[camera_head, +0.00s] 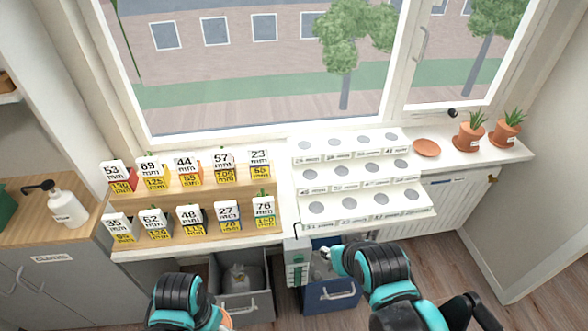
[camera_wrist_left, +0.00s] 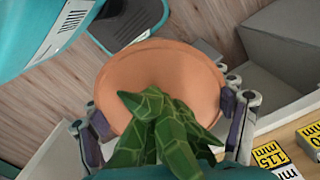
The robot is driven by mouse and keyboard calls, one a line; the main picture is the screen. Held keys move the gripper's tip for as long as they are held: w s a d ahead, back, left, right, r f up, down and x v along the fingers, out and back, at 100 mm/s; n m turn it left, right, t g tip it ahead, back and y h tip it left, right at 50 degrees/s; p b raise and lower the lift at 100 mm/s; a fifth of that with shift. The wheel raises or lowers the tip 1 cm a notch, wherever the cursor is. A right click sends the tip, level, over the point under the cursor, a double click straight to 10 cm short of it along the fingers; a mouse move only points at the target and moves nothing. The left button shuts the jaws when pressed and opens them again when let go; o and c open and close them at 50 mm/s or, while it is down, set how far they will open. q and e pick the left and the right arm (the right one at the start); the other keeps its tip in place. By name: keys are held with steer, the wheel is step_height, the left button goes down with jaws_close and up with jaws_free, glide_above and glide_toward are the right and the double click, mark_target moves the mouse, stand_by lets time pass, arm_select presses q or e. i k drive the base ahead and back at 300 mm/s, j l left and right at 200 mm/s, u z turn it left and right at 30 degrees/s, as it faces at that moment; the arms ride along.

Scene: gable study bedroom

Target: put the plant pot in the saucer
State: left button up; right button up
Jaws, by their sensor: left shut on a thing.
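The terracotta plant pot (camera_wrist_left: 160,65) with a green spiky plant (camera_wrist_left: 165,125) fills the middle of the left wrist view. My left gripper (camera_wrist_left: 163,118) is shut on it, one finger on each side. In the head view only a sliver of the pot (camera_head: 227,320) shows beside my left arm at the bottom edge. An empty terracotta saucer (camera_head: 427,147) lies on the windowsill at the right, well away from the held pot. My right gripper (camera_head: 333,259) is low in front of the stepped white rack; its finger opening is unclear.
Two potted plants (camera_head: 470,136) (camera_head: 508,128) stand just right of the saucer. A stepped white rack (camera_head: 352,177) is left of it. A wooden stand with numbered cards (camera_head: 190,198) and a soap bottle (camera_head: 68,208) are further left. Open drawers (camera_head: 245,302) sit below.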

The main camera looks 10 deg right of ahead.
mark_target(426, 149)
steer(key=l, duration=1.4)
steer(key=i+l, duration=0.1)
steer(key=l, duration=1.3)
steer(key=i+l, duration=0.4)
steer(key=l, duration=0.15)
steer(key=i+l, duration=0.4)
steer(key=l, duration=0.15)
steer(key=i+l, duration=0.4)
steer(key=l, duration=0.15)
